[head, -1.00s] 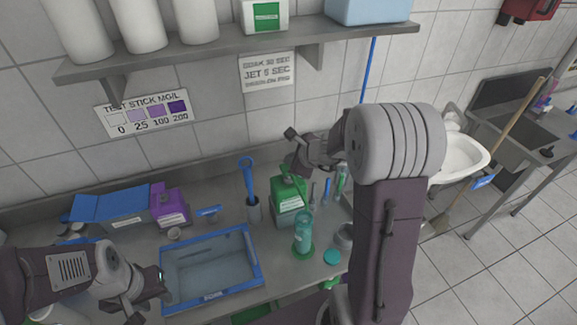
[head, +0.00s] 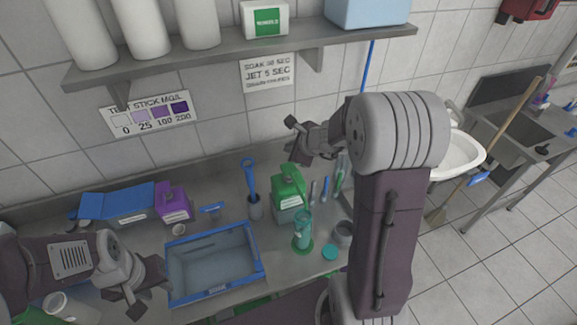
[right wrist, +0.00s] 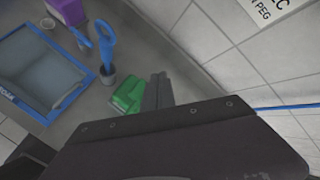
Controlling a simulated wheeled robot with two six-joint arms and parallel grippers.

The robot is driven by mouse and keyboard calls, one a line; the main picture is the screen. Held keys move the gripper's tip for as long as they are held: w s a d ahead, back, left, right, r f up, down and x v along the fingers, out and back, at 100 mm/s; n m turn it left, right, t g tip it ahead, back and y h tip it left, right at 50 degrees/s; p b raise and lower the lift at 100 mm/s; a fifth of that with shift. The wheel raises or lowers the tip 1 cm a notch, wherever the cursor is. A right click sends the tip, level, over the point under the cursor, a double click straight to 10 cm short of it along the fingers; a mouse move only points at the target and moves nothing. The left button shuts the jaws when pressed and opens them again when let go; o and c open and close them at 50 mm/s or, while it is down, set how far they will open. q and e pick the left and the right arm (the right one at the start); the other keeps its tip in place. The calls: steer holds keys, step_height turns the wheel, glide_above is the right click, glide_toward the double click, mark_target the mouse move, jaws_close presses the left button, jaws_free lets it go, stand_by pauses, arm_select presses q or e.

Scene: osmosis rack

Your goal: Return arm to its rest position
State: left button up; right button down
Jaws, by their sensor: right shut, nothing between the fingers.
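My right gripper (head: 294,137) is shut and empty, raised in front of the tiled wall above the green jug (head: 288,196). In the right wrist view its dark fingers (right wrist: 158,92) show close together, with part of the green jug (right wrist: 128,95) beside them. Nothing is held there. My right arm's big grey joint and upper link fill the middle right of the head view. My left gripper (head: 140,287) hangs at the lower left, beside the left edge of the blue-rimmed basin (head: 262,262). Its jaw opening is unclear, and no object shows in it.
A white sink (head: 462,152) is at right.

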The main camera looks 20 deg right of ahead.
stand_by(0.4)
steer(key=s+a+f+n+g+y+b, duration=0.2)
steer(key=s+a+f+n+g+b, duration=0.1)
steer(key=s+a+f+n+b, duration=0.75)
steer(key=s+d+f+n+g+h+b, duration=0.2)
steer(key=s+f+n+g, duration=0.3)
steer(key=s+f+n, duration=0.4)
steer(key=s+d+n+h, duration=0.1)
steer(key=s+n, duration=0.2)
steer(key=n, duration=0.2)
steer(key=shift+s+f, duration=0.15)
steer(key=shift+f, duration=0.25)
